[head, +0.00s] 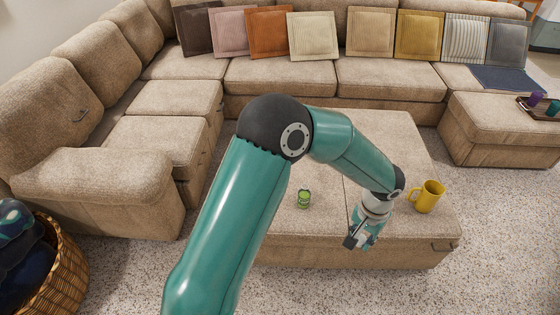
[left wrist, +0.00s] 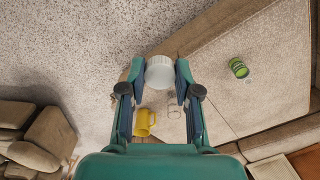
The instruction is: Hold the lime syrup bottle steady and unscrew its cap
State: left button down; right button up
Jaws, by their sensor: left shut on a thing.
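My left gripper (head: 354,240) hangs low near the front edge of the ottoman, left of the yellow mug. In the left wrist view its fingers (left wrist: 160,76) are shut on a round white ribbed thing (left wrist: 160,72) that looks like a cap. Whether a bottle sits behind that cap is hidden. A small green container (head: 304,198) is on the ottoman, left of the gripper and apart from it. It also shows in the left wrist view (left wrist: 238,67); I cannot tell if it is the syrup bottle. My right gripper is not in view.
A yellow mug (head: 428,196) stands on the beige ottoman (head: 400,140), close to my wrist. A corner sofa (head: 290,75) with several cushions surrounds it. A wicker basket (head: 62,275) is at lower left. A tray with cups (head: 540,108) lies at the far right.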

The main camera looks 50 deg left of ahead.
aim_at(304, 191)
jog(key=u, duration=0.45)
jog(key=i, duration=0.8)
jog(key=u, duration=0.55)
jog(key=i, duration=0.5)
